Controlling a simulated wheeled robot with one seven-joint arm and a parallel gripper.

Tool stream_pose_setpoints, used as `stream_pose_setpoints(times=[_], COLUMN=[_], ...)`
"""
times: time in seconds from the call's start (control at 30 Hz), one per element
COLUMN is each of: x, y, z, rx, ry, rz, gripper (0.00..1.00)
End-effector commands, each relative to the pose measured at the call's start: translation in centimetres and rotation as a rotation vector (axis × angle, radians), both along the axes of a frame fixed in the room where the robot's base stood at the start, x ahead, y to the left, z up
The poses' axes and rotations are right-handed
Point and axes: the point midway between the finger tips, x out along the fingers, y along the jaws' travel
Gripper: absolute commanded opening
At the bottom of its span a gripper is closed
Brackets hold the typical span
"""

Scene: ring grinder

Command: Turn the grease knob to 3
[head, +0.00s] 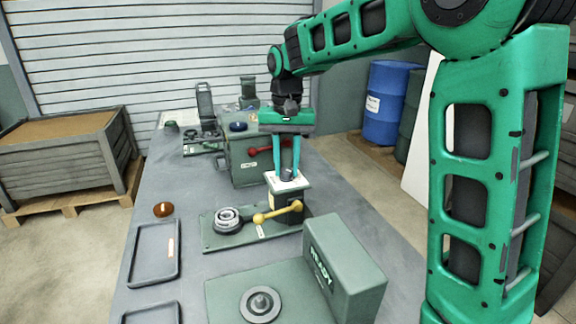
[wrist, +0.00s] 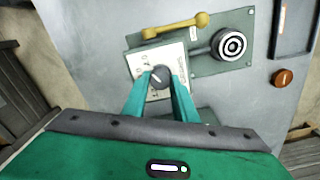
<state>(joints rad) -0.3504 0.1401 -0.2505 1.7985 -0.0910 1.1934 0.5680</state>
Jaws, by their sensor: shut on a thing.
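The grease knob (wrist: 159,75) is a small dark round knob on a white dial plate (wrist: 178,53) in the wrist view. In the head view the knob (head: 287,176) sits on top of a small box-like post at mid table. My gripper (head: 286,171) points straight down over it, its two teal fingers on either side of the knob. In the wrist view my gripper (wrist: 161,79) is shut on the knob. Marks show around the dial, but they are too small to read. A pale pointer line shows on the knob; the number it faces cannot be told.
A yellow lever (head: 277,212) and a round ringed part (head: 228,220) are beside the post. A red lever (head: 266,147) is on the machine behind. A block marked READY (head: 345,268) stands in front. An orange-brown button (head: 163,209) and a tray (head: 152,252) are at left.

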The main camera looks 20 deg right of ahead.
Motion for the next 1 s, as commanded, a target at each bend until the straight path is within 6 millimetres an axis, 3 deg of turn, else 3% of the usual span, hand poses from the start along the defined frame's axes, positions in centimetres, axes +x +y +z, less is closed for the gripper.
stream_pose_setpoints(times=[0.6,1.0], x=[-0.03,-0.05], y=[-0.04,-0.01], z=[0.03,0.03], rx=[0.001,0.001], ry=[0.0,0.001], rz=[0.454,0.604], gripper=[0.03,0.03])
